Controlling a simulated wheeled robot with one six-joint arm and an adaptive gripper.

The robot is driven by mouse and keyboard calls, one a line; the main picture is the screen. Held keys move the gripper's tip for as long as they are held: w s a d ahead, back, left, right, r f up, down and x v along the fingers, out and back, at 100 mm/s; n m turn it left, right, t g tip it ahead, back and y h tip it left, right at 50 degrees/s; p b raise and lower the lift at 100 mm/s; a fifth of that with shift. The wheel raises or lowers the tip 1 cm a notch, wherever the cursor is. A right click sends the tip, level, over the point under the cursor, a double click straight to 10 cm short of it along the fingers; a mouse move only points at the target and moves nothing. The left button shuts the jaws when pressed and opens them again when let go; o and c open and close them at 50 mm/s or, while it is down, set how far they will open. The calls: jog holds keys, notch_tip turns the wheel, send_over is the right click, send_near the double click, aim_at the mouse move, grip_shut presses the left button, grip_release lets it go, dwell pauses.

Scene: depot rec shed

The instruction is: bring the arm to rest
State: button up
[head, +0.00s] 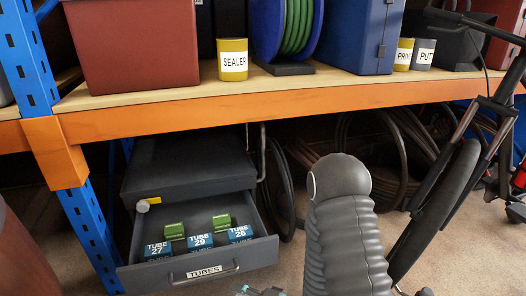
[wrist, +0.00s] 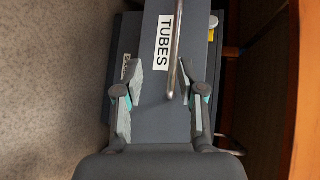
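My gripper (wrist: 161,64) is open in the wrist view, with its two grey fingers apart and nothing held between them. It faces the dark grey drawer front with its TUBES label (wrist: 167,42). The metal drawer handle (wrist: 173,60) shows between the fingers in the picture; I cannot tell the gap in depth, but no finger grips it. In the head view my arm (head: 345,230) rises at the lower centre, and only a bit of my gripper shows at the bottom edge. The drawer (head: 262,252) stands pulled out of its grey cabinet (head: 185,165).
The drawer holds blue boxes (head: 200,241) marked TUBE and green items (head: 174,230). An orange-edged shelf (head: 300,101) with containers spans above. A blue post (head: 85,225) stands left; a bicycle wheel (head: 435,210) and hoses are right. Some floor shows at the lower right.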

jog(key=s+d+f+n+g+h, duration=0.15)
jog(key=d+f+n+h, duration=0.35)
jog(key=f, duration=0.5)
jog(key=d+r+n+g+h+p, duration=0.1)
jog(key=d+r+h, duration=0.1)
jog(key=d+h, duration=0.35)
jog(key=d+r+n+g+h, duration=0.1)
jog(key=d+r+g+h, duration=0.15)
jog(key=d, duration=0.55)
jog(key=s+d+r+t+p, duration=0.1)
jog(key=s+r, duration=0.3)
jog(key=r, duration=0.9)
jog(key=s+d+r+m+t+p, duration=0.1)
jog(key=s+r, duration=0.4)
jog(key=r, duration=0.8)
jog(key=s+d+r+t+h+p, duration=0.1)
jog(key=s+r, duration=0.4)
jog(key=r, duration=0.9)
jog(key=shift+s+d+m+t+p, duration=0.15)
jog(key=shift+d+m+t+p, duration=0.2)
jog(key=shift+d+p, duration=0.5)
